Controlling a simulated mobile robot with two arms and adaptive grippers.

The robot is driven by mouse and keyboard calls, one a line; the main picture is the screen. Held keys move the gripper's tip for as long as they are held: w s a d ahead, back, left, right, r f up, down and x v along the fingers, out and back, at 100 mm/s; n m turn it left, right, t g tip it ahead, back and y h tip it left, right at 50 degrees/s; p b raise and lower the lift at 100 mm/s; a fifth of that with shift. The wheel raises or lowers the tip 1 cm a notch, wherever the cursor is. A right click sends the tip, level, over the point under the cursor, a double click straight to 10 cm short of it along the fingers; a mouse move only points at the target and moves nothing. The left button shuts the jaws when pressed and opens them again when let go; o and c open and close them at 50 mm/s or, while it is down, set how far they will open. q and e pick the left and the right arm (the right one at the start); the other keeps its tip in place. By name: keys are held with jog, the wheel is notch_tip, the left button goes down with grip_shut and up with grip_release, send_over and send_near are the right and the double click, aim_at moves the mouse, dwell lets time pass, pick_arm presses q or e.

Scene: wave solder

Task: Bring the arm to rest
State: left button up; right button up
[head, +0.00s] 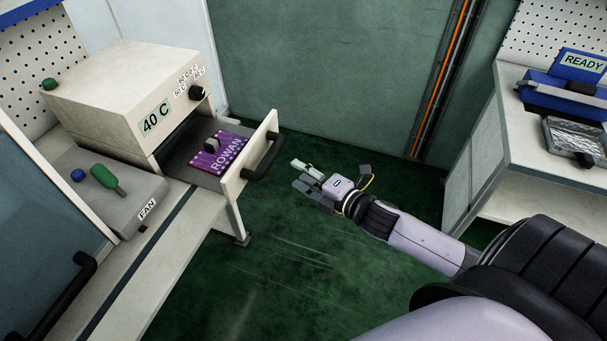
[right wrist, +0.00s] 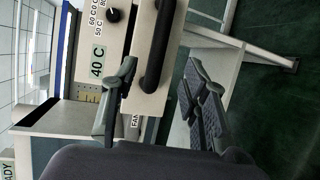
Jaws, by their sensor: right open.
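My right arm reaches in from the lower right of the head view. Its gripper (head: 306,176) is open and empty, over the green floor, to the right of the pulled-out drawer (head: 232,190) and apart from its black handle (head: 262,158). In the right wrist view the open fingers (right wrist: 160,78) frame the drawer handle (right wrist: 160,45), with nothing between the pads. A purple board marked ROWAN (head: 218,152) lies in the drawer, with a dark block on it. My left gripper is not in view.
The cream oven marked 40 C (head: 125,95) stands on the left bench, behind the FAN unit (head: 125,200). At right, a white bench (head: 475,150) carries a blue READY tray (head: 555,95) and a metal pan (head: 575,140). The green floor (head: 260,280) between benches is clear.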

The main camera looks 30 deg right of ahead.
dwell(0.5)
jog(key=s+d+f+m+g+h, duration=0.2)
jog(key=s+f+m, duration=0.2)
jog(key=f, duration=0.6)
jog(key=s+d+f+m+g+h, duration=0.1)
jog(key=s+d+f+m+g, duration=0.2)
jog(key=f, duration=0.7)
jog(key=s+d+f+m+g+h, duration=0.15)
jog(key=s+f+m, duration=0.3)
jog(key=f, duration=0.65)
jog(key=s+a+f+m+g, duration=0.2)
jog(key=s+f, duration=0.4)
jog(key=s, duration=0.4)
jog(key=s+a+f+m+g, duration=0.3)
jog(key=s+a+f, duration=0.2)
jog(key=s, duration=0.5)
jog(key=s+a+f+m+g, duration=0.3)
jog(key=s+f, duration=0.4)
jog(key=s, duration=0.4)
jog(key=shift+a+f, duration=0.3)
jog(key=shift+a, duration=0.15)
